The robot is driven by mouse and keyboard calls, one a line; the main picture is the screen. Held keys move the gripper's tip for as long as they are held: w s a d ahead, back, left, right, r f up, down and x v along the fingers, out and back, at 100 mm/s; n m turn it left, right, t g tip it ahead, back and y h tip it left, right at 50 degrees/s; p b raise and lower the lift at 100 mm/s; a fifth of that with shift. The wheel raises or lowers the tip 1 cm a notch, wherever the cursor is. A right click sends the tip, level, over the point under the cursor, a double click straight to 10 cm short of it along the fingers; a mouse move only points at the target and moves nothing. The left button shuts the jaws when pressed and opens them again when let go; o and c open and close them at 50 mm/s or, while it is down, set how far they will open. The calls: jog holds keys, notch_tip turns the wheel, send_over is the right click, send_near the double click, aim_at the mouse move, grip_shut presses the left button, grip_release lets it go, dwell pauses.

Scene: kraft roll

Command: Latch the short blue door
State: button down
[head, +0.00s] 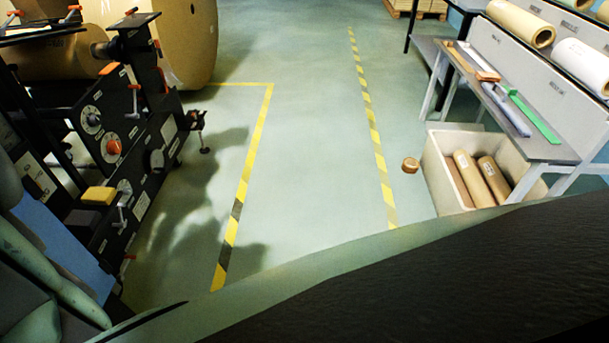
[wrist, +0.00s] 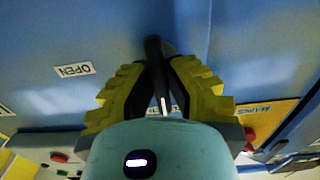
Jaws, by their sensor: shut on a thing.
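In the wrist view a blue door surface (wrist: 70,35) fills most of the picture, with a white OPEN label (wrist: 74,69) on it. A black handle (wrist: 153,48) stands out from the blue surface. My gripper (wrist: 160,82) has yellow stepped fingers and is shut on this handle; the handle's lower end is partly hidden between the fingers. A vertical seam or edge in the blue runs just right of the handle. In the head view a blue panel (head: 62,236) shows at the lower left, partly hidden by my arm; I cannot tell whether it is the same door.
A black machine panel (head: 118,150) with dials and orange-tipped levers stands at the left. Large kraft rolls (head: 160,40) are behind it. A cream bin (head: 440,180) of rolls and a bench (head: 520,135) stand right. The striped floor lane between is clear.

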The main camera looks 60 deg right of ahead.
jog(key=shift+f, duration=0.15)
jog(key=c, duration=0.9)
grip_release()
jog(key=shift+o, duration=0.2)
jog(key=shift+s, duration=0.1)
jog(key=v, duration=1.2)
